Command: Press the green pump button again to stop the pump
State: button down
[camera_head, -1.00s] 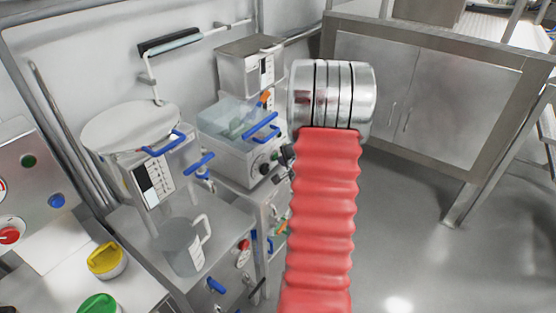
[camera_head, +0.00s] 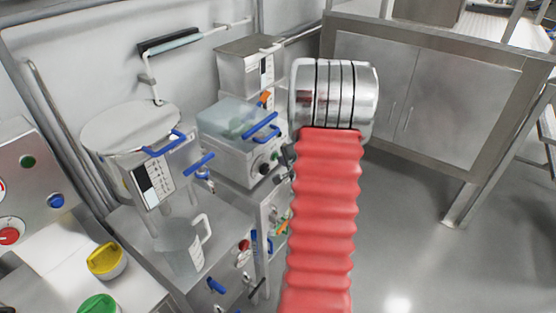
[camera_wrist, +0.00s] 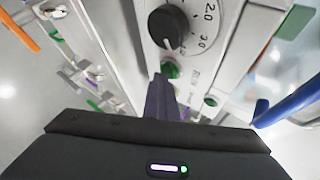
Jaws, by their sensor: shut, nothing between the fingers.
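The green pump button (camera_wrist: 173,70) shows in the wrist view, just below a black dial knob (camera_wrist: 168,27) on a pale panel. My gripper (camera_wrist: 162,80) is shut and empty, its dark fingers pointing up the picture at the button. The fingertips overlap the button's lower left edge in this view; I cannot tell whether they touch or press it. In the head view the pump (camera_head: 240,150) is a pale box with a clear lid, blue handle and black knob.
A blue handle (camera_wrist: 290,102) lies right of my fingers in the wrist view. In the head view, a clear jug (camera_head: 182,245) stands on the steel bench left of the pump. A steel cabinet (camera_head: 420,90) stands behind my arm. Open floor (camera_head: 420,260) lies to the right.

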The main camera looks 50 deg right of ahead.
jog(key=s, duration=0.5)
jog(key=shift+s+d, duration=0.3)
jog(key=shift+s, duration=0.05)
dwell(0.6)
jog(key=s+a+f+n+g, duration=0.2)
jog(key=s+n+g, duration=0.1)
jog(key=s+g, duration=0.15)
jog(key=s+a+f+n+g, duration=0.1)
jog(key=s+f+n+g, duration=0.1)
jog(key=s+n+g, duration=0.3)
jog(key=a+r+n+t+y, duration=0.1)
jog(key=a+r+n, duration=0.3)
jog(key=a+r, duration=0.4)
jog(key=s+a+r+n+t+y, duration=0.1)
jog(key=a+r+n, duration=0.4)
jog(key=a, duration=1.8)
jog(key=a+r+n+t+y, duration=0.3)
jog(key=a+r+n, duration=0.2)
jog(key=a+r, duration=0.5)
jog(key=a, duration=0.5)
jog(key=shift+s+a+r+y, duration=0.15)
jog(key=shift+s+r+y, duration=0.15)
jog(key=shift+r, duration=0.1)
